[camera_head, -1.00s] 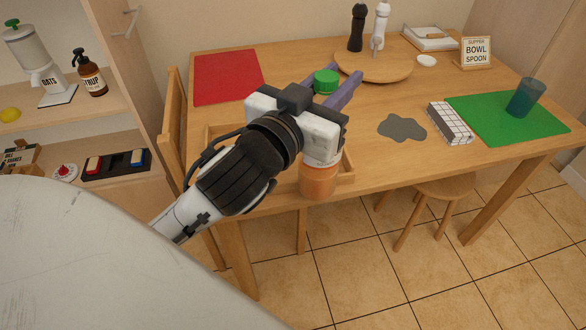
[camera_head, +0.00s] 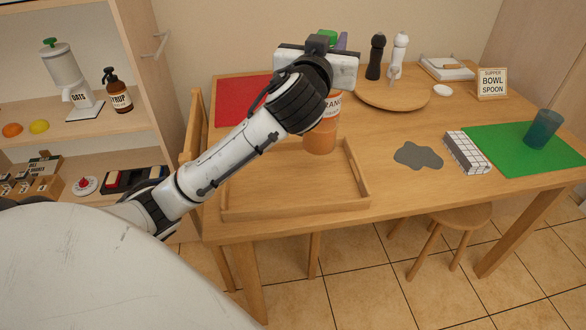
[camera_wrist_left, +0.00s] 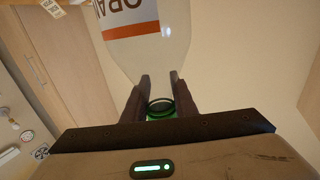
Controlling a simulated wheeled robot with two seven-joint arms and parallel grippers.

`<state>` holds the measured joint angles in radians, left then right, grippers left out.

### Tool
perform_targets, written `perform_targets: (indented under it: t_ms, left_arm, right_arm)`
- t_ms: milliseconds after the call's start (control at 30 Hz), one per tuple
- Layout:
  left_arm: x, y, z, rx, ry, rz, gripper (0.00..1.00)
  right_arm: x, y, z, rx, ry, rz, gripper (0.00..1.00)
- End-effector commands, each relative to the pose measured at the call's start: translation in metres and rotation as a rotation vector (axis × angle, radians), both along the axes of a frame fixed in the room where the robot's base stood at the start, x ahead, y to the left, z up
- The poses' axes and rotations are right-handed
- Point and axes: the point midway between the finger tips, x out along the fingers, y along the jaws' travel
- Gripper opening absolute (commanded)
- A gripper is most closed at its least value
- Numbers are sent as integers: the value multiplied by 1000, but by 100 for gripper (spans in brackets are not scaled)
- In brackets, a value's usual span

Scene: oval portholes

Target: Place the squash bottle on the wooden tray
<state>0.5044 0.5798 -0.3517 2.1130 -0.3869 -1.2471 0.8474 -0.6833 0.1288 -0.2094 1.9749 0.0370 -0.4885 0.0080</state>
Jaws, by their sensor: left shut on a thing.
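The squash bottle (camera_head: 320,138) has orange liquid, a partly hidden label and a green cap (camera_head: 327,36). My left gripper (camera_head: 336,41) is shut on its neck, just below the cap; my wrist hides much of the bottle. The left wrist view shows the cap (camera_wrist_left: 160,108) between the fingers (camera_wrist_left: 160,90) and the pale bottle body (camera_wrist_left: 148,45) beyond. The wooden tray (camera_head: 300,207) lies at the table's near left edge, its left part behind my arm. The bottle looks upright at the tray's back side; I cannot tell whether its base touches anything. My right gripper is out of view.
A red mat (camera_head: 240,97) lies behind my forearm. A grey patch (camera_head: 418,156), a checked box (camera_head: 466,152) and a green mat (camera_head: 500,160) with a blue cup (camera_head: 543,128) lie right. The visible tray floor is bare.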

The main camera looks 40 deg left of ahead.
Motion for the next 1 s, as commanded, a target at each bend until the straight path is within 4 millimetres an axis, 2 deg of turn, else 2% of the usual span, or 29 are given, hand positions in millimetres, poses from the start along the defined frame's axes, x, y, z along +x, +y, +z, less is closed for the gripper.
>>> perform_targets:
  t_ms: [67, 233, 433, 700, 1000]
  left_arm:
    - [1, 4, -3, 0, -2, 10, 0]
    - [1, 5, -33, 2, 1, 14, 0]
    - [1, 5, -52, 0, -1, 13, 0]
    - [1, 5, -93, 1, -2, 13, 0]
    - [1, 4, -97, -2, -4, 12, 0]
  right_arm:
    - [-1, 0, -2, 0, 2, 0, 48]
    - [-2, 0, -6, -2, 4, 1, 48]
    - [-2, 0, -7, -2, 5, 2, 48]
    - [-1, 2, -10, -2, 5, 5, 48]
    - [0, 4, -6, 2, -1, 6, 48]
